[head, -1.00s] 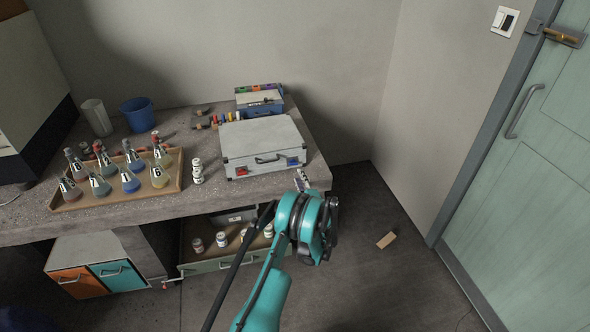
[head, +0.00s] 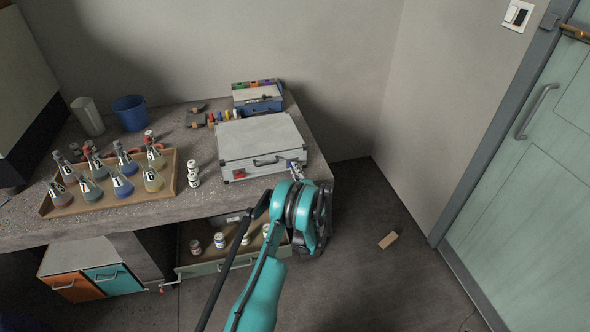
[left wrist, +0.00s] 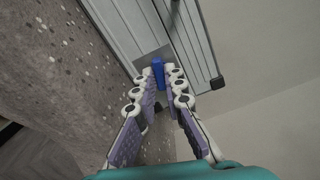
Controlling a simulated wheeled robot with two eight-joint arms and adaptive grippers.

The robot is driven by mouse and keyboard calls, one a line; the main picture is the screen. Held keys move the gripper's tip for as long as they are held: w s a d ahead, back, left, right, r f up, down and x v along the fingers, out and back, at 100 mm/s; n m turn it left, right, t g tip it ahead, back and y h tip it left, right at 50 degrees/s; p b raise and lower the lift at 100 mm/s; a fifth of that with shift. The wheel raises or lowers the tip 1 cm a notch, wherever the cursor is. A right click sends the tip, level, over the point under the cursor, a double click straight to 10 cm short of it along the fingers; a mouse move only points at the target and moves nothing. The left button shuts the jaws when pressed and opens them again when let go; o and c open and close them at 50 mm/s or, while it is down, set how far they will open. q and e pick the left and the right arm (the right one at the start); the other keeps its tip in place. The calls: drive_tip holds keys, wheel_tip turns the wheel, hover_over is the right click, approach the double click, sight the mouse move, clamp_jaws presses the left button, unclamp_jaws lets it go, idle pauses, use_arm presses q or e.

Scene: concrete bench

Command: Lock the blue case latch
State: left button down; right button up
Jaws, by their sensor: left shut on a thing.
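The silver-grey case (head: 255,139) stands closed on the concrete bench, with a handle (head: 266,162) at the middle of its front. Its red latch (head: 239,174) is at the left of the front face. The blue latch (left wrist: 158,72) shows in the left wrist view at the case's edge, between my fingertips. My left gripper (left wrist: 161,82) is shut on the blue latch. In the head view my left gripper (head: 296,169) is at the case's front right corner and covers the blue latch. My right gripper is out of view.
Below, an open drawer (head: 225,266) holds jars. A small block (head: 388,240) lies on the floor, right.

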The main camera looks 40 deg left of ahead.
use_arm(q)
drive_tip(key=shift+n, duration=1.6)
drive_tip(key=c, duration=1.6)
unclamp_jaws()
wheel_tip(320, 180, up, 10)
drive_tip(key=v, duration=0.9)
